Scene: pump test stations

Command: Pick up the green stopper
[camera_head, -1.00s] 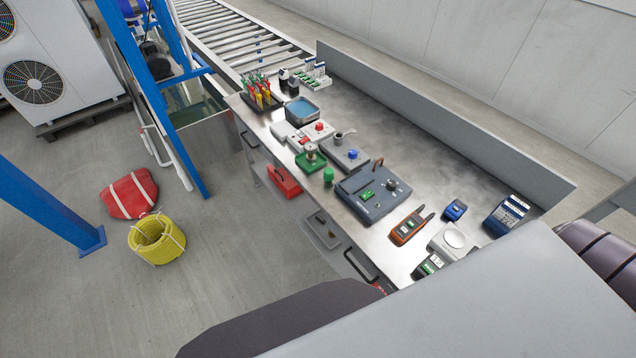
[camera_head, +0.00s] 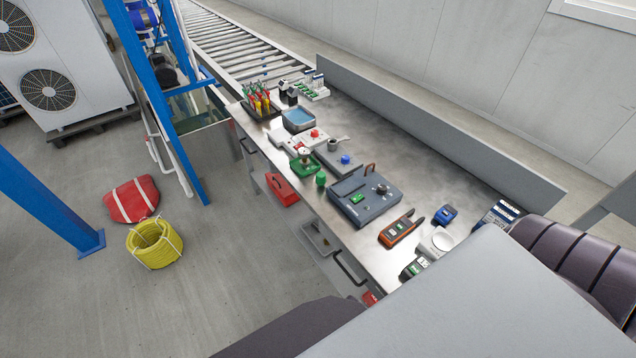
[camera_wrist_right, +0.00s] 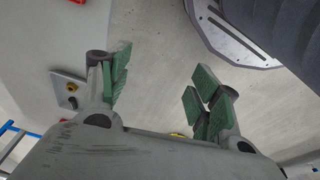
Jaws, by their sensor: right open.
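A small green stopper (camera_head: 320,180) stands near the front edge of the metal workbench (camera_head: 372,254), between a green tray (camera_head: 297,170) and a dark grey tester case (camera_head: 350,207). My right gripper (camera_wrist_right: 160,95) shows in the right wrist view, its green-padded fingers spread wide with nothing between them. That view shows floor and part of my own body, with no stopper in it. Neither gripper shows in the head view, so the stopper is well apart from them in sight.
A yellow hose coil (camera_head: 155,243) and red bag (camera_head: 131,199) lie on the floor.

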